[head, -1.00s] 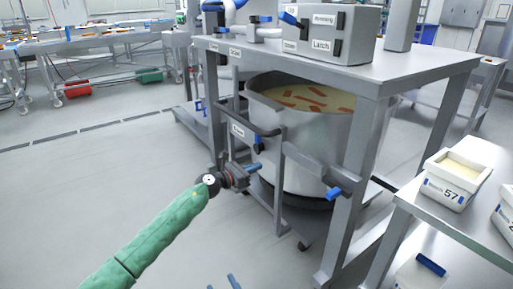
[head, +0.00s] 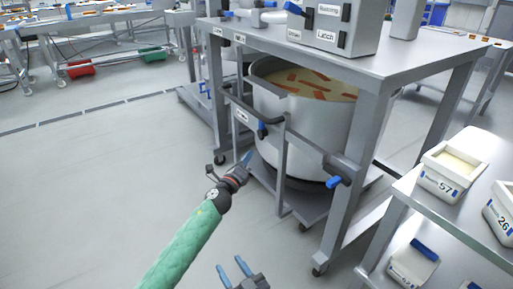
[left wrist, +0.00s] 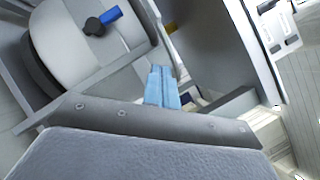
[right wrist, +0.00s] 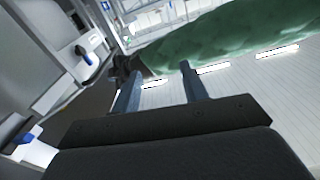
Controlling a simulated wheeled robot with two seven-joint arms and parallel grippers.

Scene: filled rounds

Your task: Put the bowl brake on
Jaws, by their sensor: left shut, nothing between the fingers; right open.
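A large steel bowl (head: 300,120) filled with pale liquid and orange pieces stands inside a grey frame under the metal table. A blue-tipped lever (head: 262,130) sits on the frame's bar at the bowl's left front; another blue handle (head: 335,181) is at the lower right front. I cannot tell which is the brake. My left gripper (head: 248,156) is shut and empty, left of the bowl and below the first lever. Its fingers are together in the left wrist view (left wrist: 162,86), where a blue handle with a dark knob (left wrist: 103,20) shows. My right gripper (head: 235,268) is open and empty, low in front.
The metal table (head: 410,62) carries a grey control box (head: 322,24) with labelled switches. A shelf at right holds a white tub marked 57 (head: 448,172) and another tub (head: 500,212). Open floor (head: 100,190) lies to the left. Red (head: 80,68) and green (head: 150,60) bins stand far back.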

